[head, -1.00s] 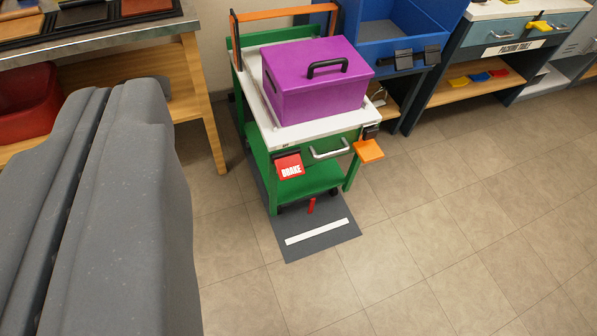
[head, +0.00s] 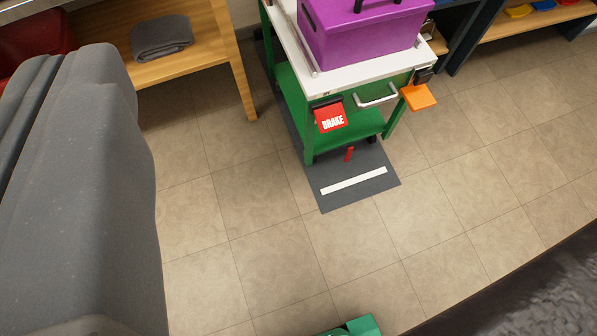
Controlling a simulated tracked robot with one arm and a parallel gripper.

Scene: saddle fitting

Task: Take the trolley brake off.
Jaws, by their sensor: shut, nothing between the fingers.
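The green trolley (head: 371,72) with a white top stands at the upper middle. A red plate marked BRAKE (head: 331,119) hangs tilted from a dark mount at the trolley's front left corner. A small red upright piece (head: 349,154) shows low at the front, near the floor mat; I cannot tell what it is joined to. An orange plate (head: 418,97) sticks out at the front right corner, beside the metal drawer handle (head: 376,97). My gripper is not in view; a large grey part of my own arm fills the left side.
A purple box (head: 365,38) stands on the trolley. The trolley is on a dark mat with a white stripe (head: 353,181). A wooden bench with a folded grey cloth (head: 161,37) is at the left. Tiled floor (head: 300,250) in front is clear. A green object (head: 352,327) is cut off below.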

